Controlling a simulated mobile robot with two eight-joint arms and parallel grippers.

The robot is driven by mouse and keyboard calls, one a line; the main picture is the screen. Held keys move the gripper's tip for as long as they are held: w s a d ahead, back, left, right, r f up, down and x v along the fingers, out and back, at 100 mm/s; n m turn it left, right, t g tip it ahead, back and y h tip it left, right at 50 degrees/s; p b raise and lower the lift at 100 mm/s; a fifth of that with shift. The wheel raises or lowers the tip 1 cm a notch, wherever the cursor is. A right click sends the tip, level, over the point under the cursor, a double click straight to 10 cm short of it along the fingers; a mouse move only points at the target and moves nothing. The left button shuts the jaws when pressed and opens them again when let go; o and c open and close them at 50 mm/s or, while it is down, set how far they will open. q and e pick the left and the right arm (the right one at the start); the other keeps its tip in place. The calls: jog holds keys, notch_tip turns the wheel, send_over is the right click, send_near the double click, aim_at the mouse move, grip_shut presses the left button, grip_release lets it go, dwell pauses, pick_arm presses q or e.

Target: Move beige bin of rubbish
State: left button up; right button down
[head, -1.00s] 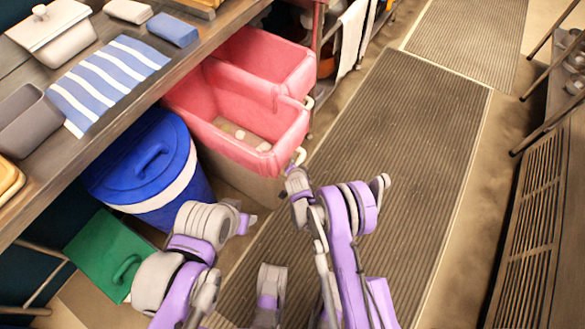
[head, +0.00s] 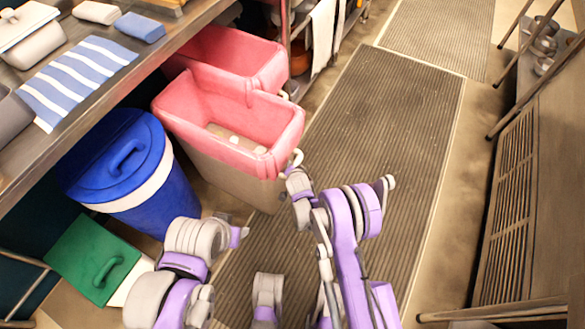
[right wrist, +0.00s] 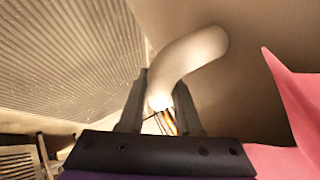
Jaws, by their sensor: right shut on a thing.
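The beige bin (head: 232,172) with a pink liner stands in the middle of the head view, upright on the floor. A few pale scraps of rubbish (head: 235,141) lie inside it. Its pale curved handle (head: 297,157) is on the right side. My right gripper (head: 293,172) is at that handle. In the right wrist view the handle (right wrist: 195,52) runs down between the two dark fingers, which are shut on it.
A second pink-lined bin (head: 235,52) stands just behind. The ribbed floor mat (head: 385,130) to the right is clear. A slatted cabinet (head: 510,190) borders the right.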

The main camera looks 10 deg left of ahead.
jog(key=shift+d, duration=0.15)
jog(key=c, duration=0.5)
grip_release()
jog(key=p+v, duration=0.1)
jog(key=v, duration=0.9)
jog(key=shift+s+r+p, duration=0.25)
jog(key=shift+s+p, duration=0.05)
jog(key=shift+p, duration=0.05)
jog(key=shift+d, duration=0.1)
